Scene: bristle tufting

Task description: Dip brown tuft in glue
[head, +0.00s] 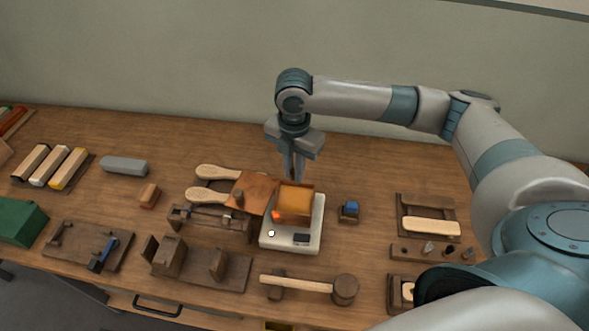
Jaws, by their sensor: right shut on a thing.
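My right gripper (293,175) comes down from above, fingers pointing down, just behind the glue pot. It is shut on a small, dark thing, seemingly the brown tuft, which is mostly hidden between the fingers. The glue (296,198) is an amber-orange mass in a brown open box on a white heater (308,239) with a dark display and a knob. The fingertips are over the back rim of the glue box; I cannot tell whether the tuft touches the glue. My left gripper is not in view.
Wooden brush bodies (217,172) and a brown sheet (251,190) lie left of the heater. Several bristle bundles (60,165) lie far left. The back of the table is clear.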

